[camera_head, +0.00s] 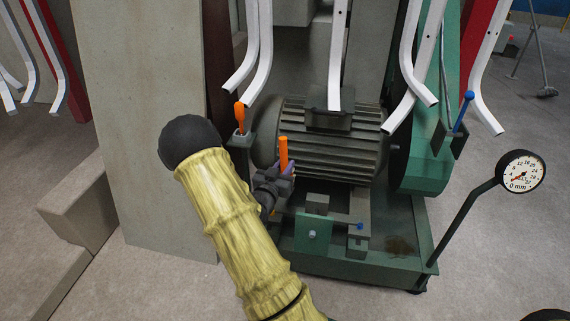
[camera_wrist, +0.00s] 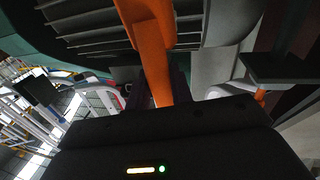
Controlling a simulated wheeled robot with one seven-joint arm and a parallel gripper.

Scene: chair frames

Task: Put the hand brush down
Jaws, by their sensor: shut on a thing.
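The hand brush (camera_head: 284,150) shows as an upright orange handle in front of the ribbed motor in the head view. My gripper (camera_head: 285,176) is shut around its lower part. In the wrist view the orange brush handle (camera_wrist: 148,42) runs from the top edge down between my dark fingers. Its lower end and any bristles are hidden behind my gripper, so I cannot tell whether it touches anything below.
A grey ribbed motor (camera_head: 335,140) sits on a green machine base (camera_head: 350,268) just behind my gripper. An orange-handled tool (camera_head: 239,114) stands in a bracket on the left. White bent chair frames (camera_head: 335,60) hang above. A dial gauge (camera_head: 520,171) stands at right.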

